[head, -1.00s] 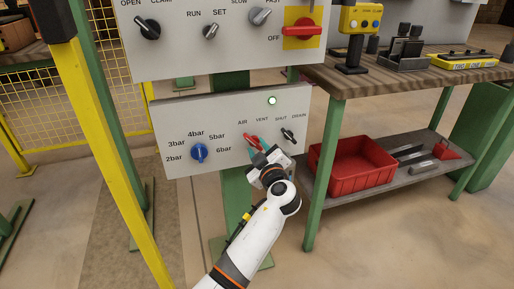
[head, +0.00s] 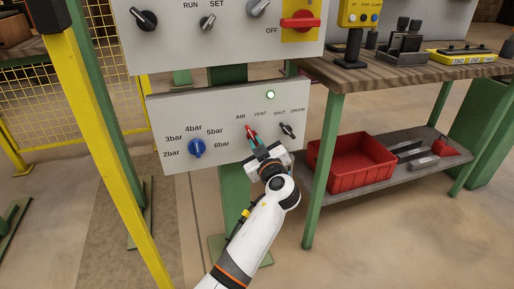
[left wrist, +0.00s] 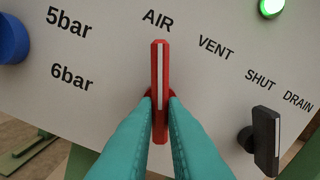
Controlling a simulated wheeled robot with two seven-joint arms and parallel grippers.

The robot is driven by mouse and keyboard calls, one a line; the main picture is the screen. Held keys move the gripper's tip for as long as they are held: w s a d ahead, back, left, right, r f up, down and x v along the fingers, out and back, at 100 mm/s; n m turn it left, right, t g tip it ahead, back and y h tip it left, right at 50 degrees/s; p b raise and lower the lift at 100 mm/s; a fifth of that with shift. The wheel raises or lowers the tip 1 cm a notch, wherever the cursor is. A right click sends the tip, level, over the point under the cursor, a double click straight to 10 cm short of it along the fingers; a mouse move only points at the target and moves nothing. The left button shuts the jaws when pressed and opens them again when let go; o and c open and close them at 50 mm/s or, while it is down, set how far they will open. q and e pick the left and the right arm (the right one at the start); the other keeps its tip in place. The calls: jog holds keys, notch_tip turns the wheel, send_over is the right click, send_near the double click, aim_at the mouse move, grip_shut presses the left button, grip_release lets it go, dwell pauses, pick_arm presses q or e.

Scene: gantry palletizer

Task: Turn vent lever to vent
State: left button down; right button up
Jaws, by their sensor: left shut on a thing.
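The vent lever (head: 250,131) is a red handle with a white stripe on the lower grey panel (head: 180,110). In the left wrist view the lever (left wrist: 160,75) stands nearly upright, its tip just below the AIR label and left of the VENT label. My left gripper (head: 257,146) comes from below. In the left wrist view its teal fingers (left wrist: 160,105) lie on both sides of the lever's lower part and are shut on it. The lever's base is partly hidden by the fingers. My right gripper is not in view.
A black SHUT/DRAIN lever (left wrist: 265,140) sits close to the right. A blue pressure knob (head: 196,148) is to the left, and a lit green lamp (head: 270,95) is above. A workbench (head: 380,68) with a red bin (head: 350,165) on its shelf stands right.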

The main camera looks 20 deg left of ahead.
pick_arm(q)
jog(key=shift+m, duration=1.4)
jog(key=shift+r+m, duration=0.1)
jog(key=shift+m, duration=2.2)
jog(key=m+p, duration=0.2)
jog(key=m, duration=0.2)
jog(key=shift+m, duration=0.8)
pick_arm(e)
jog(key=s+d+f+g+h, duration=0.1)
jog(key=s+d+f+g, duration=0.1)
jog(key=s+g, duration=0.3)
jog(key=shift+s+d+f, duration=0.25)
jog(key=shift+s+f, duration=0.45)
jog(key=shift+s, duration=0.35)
